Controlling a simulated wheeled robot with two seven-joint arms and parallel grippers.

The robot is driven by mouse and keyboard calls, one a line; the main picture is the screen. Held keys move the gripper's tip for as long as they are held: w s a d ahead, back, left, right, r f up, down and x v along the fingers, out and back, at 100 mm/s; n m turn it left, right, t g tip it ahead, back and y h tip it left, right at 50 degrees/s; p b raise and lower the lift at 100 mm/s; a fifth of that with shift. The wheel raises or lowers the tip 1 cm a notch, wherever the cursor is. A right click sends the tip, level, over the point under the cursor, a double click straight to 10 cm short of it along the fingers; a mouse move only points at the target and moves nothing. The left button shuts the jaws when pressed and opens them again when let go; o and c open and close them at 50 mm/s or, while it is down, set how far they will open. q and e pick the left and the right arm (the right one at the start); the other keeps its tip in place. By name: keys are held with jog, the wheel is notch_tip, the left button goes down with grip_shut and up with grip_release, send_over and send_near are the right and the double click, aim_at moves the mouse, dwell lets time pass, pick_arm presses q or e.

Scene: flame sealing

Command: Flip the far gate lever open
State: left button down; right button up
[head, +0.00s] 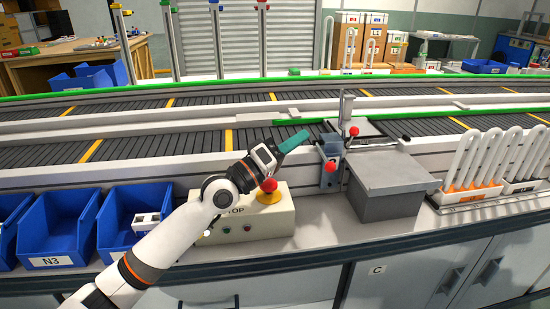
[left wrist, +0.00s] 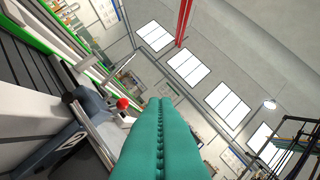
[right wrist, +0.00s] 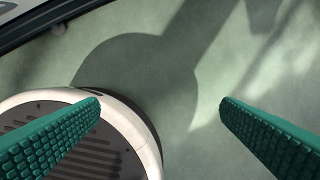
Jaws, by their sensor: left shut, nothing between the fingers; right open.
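The gate unit (head: 329,176) stands at the conveyor's near edge, a blue-grey housing with a lever ending in a near red knob (head: 331,166). A far red knob (head: 353,131) sits higher and farther back, by an upright metal post (head: 346,108). My left gripper (head: 304,136) is shut and empty, left of both knobs and apart from them in the head view. In the left wrist view one red knob (left wrist: 123,103) shows left of the shut fingers (left wrist: 160,102); I cannot tell which knob. My right gripper (right wrist: 160,103) is open and empty above the floor, outside the head view.
A stop box (head: 250,218) with a red button (head: 269,185) lies beneath my left forearm. A grey metal box (head: 390,185) stands right of the gate unit. Blue bins (head: 55,225) line the left. A rack of white loops (head: 470,190) stands at right.

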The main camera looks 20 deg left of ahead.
pick_arm(q)
jog(key=s+a+f+b, duration=0.1)
jog(key=b, duration=0.1)
jog(key=s+a+f+b, duration=0.1)
jog(key=a, duration=0.1)
jog(key=shift+s+a+f+b, duration=0.15)
jog(key=shift+a+f+b, duration=0.15)
jog(key=shift+b, duration=0.1)
jog(key=shift+s, duration=0.1)
pick_arm(e)
jog(key=w+v, duration=0.1)
jog(key=v, duration=1.1)
jog(key=shift+w+r+t, duration=0.25)
jog(key=shift+r+t, duration=0.1)
jog(key=shift+t, duration=0.05)
jog(key=shift+d, duration=0.1)
pick_arm(q)
jog(key=shift+a, duration=0.1)
pick_arm(e)
jog(key=shift+s, duration=0.1)
